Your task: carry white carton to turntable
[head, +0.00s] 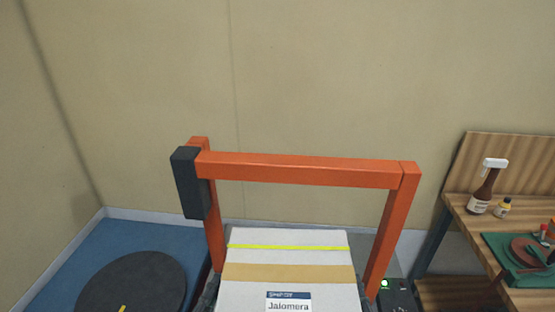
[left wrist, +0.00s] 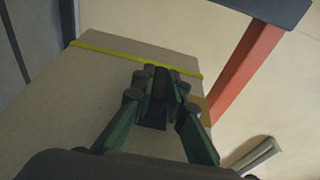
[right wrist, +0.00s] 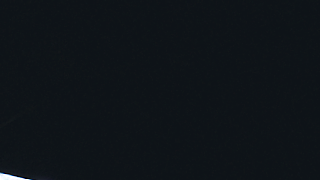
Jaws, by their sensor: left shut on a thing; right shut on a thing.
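The white carton (head: 290,240) is at the bottom centre of the head view, with a tan tape band, a yellow strap and a label reading "Jalomera". Its lower part is cut off. My left gripper (head: 208,293) is at its left side; in the left wrist view the fingers (left wrist: 158,90) are shut against the carton (left wrist: 95,90). My right gripper (head: 363,290) shows only as a dark sliver at the carton's right side. The right wrist view is almost wholly black. The turntable (head: 132,283), a dark round disc with a yellow mark, is at the lower left.
An orange frame (head: 300,170) with a dark box (head: 190,183) on its left post stands around and above the carton. The turntable is on a blue surface (head: 100,240). A wooden bench (head: 460,212) with bottles is at the right. A small device with a green light (head: 397,292) is beside the right post.

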